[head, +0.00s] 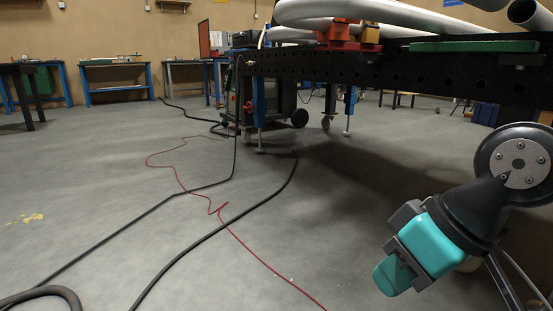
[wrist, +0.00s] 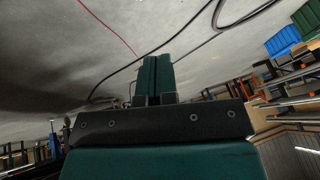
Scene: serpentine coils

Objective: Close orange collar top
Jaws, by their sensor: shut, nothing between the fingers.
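On the black perforated table (head: 400,70), a red-orange block (head: 338,32) clasps or sits under the white pipes. A yellow-orange block (head: 369,34) stands right beside it. I cannot tell for sure which of them is the orange collar, nor whether its top is open or shut; both are small and partly hidden by the pipe. My gripper (head: 388,276) hangs low over the floor at the right, well below and apart from the table. Its teal fingers are together and empty. In the wrist view the gripper (wrist: 156,78) points at bare floor, with no collar in sight.
White coiled pipes (head: 410,16) lie along the table top, with a green bar (head: 475,46) near its front edge. Black cables (head: 215,232) and a red cable (head: 265,262) cross the floor. Workbenches (head: 117,80) line the back wall. The floor at left is mostly open.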

